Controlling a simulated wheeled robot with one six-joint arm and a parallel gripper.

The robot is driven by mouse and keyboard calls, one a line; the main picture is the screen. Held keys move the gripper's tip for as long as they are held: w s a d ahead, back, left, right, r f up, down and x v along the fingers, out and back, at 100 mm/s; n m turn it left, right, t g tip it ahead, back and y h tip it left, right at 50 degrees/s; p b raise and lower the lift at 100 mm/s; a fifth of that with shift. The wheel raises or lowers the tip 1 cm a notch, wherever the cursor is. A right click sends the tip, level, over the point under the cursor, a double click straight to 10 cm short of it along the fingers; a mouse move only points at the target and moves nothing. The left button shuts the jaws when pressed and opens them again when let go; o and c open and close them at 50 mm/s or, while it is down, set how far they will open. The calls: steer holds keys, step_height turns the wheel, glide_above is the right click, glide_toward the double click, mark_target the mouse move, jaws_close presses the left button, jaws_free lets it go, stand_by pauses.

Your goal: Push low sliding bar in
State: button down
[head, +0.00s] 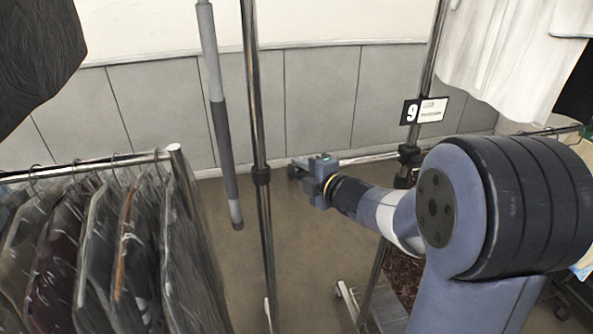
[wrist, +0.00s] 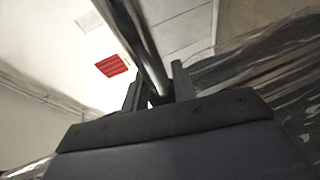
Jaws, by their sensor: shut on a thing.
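The low sliding bar (head: 370,157) is a thin chrome bar. It runs left from a black clamp on the right-hand upright and passes behind my gripper in the head view. My gripper (head: 299,168) is at the bar's left part, low in front of the grey wall panels. In the wrist view, a chrome bar (wrist: 147,45) passes between the two dark fingers of my gripper (wrist: 156,92), which are shut on it. The exact contact at the fingertips is partly hidden.
A rail (head: 95,164) of covered garments (head: 140,250) stands at left. A chrome upright (head: 256,110) and a hanging grey pole (head: 220,120) stand left of my gripper. A tag marked 9 (head: 424,111) hangs on the right-hand upright. Bare floor (head: 240,270) shows between.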

mark_target(351, 165)
steer(key=d, duration=0.3)
steer(key=w+d, duration=0.1)
steer(key=d, duration=0.3)
steer(key=w+d+p, duration=0.1)
steer(key=d, duration=0.3)
steer(key=shift+w+d, duration=0.15)
steer(key=shift+d, duration=0.05)
steer(key=c, duration=1.3)
jaws_free()
steer(key=b+v, duration=0.1)
steer(key=v, duration=1)
steer(key=shift+a+r, duration=0.1)
steer(key=shift+a, duration=0.05)
